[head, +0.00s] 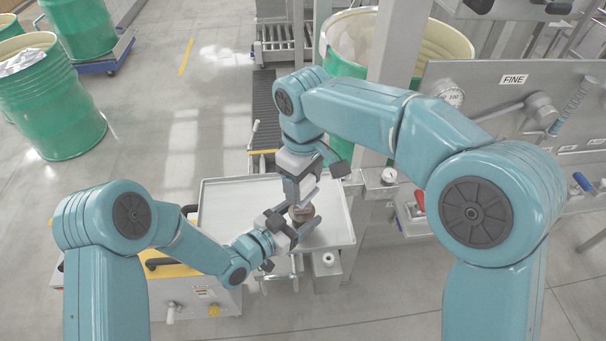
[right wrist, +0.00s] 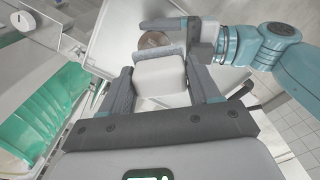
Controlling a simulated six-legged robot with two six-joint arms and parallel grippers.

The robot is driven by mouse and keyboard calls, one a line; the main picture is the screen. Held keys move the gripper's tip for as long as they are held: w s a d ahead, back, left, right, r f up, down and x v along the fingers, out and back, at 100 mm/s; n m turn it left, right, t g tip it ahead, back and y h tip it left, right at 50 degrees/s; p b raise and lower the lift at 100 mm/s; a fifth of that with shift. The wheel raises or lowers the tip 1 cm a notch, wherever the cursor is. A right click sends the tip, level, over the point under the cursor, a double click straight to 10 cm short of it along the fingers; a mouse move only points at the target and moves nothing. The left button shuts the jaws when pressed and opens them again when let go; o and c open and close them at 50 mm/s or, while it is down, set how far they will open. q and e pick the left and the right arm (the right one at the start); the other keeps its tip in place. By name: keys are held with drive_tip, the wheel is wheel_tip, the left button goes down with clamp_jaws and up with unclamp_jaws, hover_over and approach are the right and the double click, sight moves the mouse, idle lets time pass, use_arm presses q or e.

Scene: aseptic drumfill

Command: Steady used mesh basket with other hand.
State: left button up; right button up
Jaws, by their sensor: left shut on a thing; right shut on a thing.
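The used mesh basket (head: 303,214) is a small round brownish piece over the pale tray. Its round brown end also shows in the right wrist view (right wrist: 154,41). My left gripper (head: 287,224) reaches it from the left and is shut on its side; it also shows in the right wrist view (right wrist: 178,38). My right gripper (head: 304,190) comes down from above, just over the basket. It is shut on a pale grey block (right wrist: 160,76) with a darker far edge. The block's far edge is close to the basket; I cannot tell if they touch.
The shallow metal tray (head: 225,205) lies under both grippers, mostly bare. A panel labelled FINE (head: 512,79) with a gauge and valves stands at the right. A green drum (head: 345,65) stands behind. Other green drums (head: 52,110) stand at the left, with open floor between.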

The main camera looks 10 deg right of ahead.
drive_tip(key=shift+f, duration=2)
drive_tip(key=shift+w+f, duration=0.45)
drive_tip(key=shift+f, duration=0.15)
drive_tip(key=shift+c, duration=0.5)
drive_tip(key=shift+w, duration=1.55)
drive_tip(key=s, duration=0.4)
drive_tip(key=shift+w, duration=2.05)
drive_tip(key=s, duration=0.4)
drive_tip(key=shift+s, duration=0.15)
drive_tip(key=shift+r, duration=4.1)
